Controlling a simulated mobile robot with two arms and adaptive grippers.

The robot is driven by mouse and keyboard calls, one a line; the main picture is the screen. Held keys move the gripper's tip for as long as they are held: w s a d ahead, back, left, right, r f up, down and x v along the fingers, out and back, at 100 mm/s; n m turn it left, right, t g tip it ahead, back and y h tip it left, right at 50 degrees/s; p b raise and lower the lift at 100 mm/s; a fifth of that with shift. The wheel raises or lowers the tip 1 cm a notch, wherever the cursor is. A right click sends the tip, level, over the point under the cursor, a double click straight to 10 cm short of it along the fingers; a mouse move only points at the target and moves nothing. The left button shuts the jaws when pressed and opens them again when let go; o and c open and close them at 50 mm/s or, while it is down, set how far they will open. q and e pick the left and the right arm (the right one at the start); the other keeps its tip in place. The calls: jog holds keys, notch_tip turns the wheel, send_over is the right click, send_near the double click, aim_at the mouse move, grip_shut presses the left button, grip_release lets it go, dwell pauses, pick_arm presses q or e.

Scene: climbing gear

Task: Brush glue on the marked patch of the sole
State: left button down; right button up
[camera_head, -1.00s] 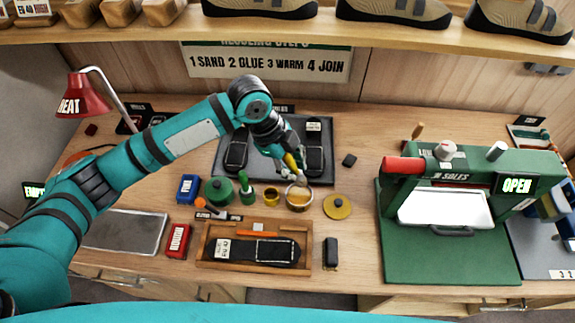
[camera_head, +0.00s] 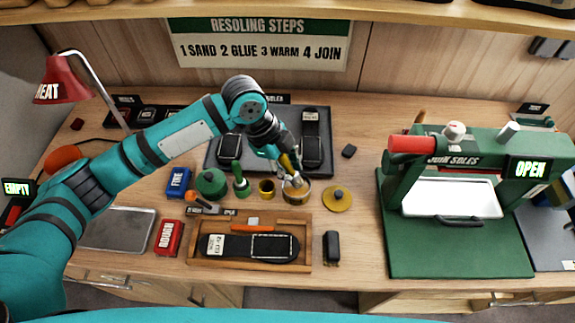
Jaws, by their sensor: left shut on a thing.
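A dark sole (camera_head: 225,246) lies in a wooden tray (camera_head: 197,262) at the front middle of the bench. A white outline marks a patch (camera_head: 272,246) on its right half. An open pot of amber glue (camera_head: 296,194) stands behind the tray. My left gripper (camera_head: 287,167) is shut on a brush with a yellowish handle (camera_head: 290,164), whose lower end is at the glue pot. The brush tip is hard to make out. My right gripper is not in view.
A yellow lid (camera_head: 337,199), a dark block (camera_head: 331,247) and a green press (camera_head: 460,245) are to the right. A dark mat with soles is behind.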

aim_at(288, 160)
pick_arm(q)
jog(key=shift+f, duration=0.2)
dwell(0.4)
jog(key=shift+f, duration=0.35)
dwell(0.5)
jog(key=shift+f, duration=0.15)
dwell(1.5)
notch_tip(288, 160, up, 7)
jog(key=p, duration=0.7)
jog(key=shift+p, duration=0.3)
dwell(0.7)
